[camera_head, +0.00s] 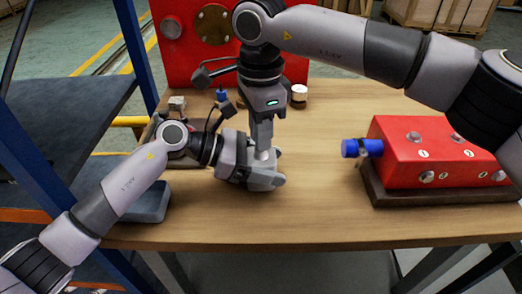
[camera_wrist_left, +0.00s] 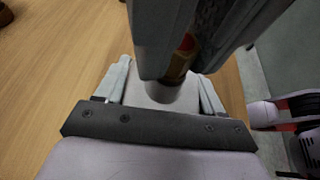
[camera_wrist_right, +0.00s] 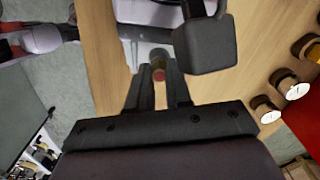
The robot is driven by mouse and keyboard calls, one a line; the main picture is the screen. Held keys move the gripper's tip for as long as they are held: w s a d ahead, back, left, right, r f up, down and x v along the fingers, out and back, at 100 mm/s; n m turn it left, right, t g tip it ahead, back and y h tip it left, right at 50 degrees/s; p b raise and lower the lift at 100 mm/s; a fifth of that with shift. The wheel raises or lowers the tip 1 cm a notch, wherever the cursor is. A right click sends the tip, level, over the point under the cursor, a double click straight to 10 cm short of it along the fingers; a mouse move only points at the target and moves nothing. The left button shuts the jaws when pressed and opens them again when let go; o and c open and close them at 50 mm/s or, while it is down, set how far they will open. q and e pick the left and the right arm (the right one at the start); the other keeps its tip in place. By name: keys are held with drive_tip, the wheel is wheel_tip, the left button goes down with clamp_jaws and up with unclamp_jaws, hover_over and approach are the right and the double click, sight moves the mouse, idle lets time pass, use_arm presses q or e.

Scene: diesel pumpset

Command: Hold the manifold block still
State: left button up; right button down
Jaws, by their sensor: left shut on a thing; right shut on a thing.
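A pale grey block, which I take to be the manifold block (camera_wrist_left: 160,92), sits low over the wooden table between the fingers of my left gripper (camera_head: 266,178). In the left wrist view, the left gripper (camera_wrist_left: 165,88) is shut on it from both sides. My right gripper (camera_head: 262,140) points straight down from above. It is shut on a small brass-coloured fitting with a red part (camera_wrist_left: 182,60), which also shows between its fingers in the right wrist view (camera_wrist_right: 159,74). The fitting is right at the grey block's top; the exact contact is hidden.
A red box with numbered ports (camera_head: 420,150) and a blue cylinder (camera_head: 362,148) stands on a dark base at the right. A tall red panel (camera_head: 180,55) is at the back. Small round-topped parts (camera_head: 299,94) stand near it. The table's front middle (camera_head: 320,220) is clear.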

drive_tip(key=shift+r, duration=0.7)
idle(0.4)
drive_tip(key=shift+r, duration=2.4)
use_arm(q)
drive_tip(key=o, duration=1.6)
drive_tip(key=shift+c, duration=0.2)
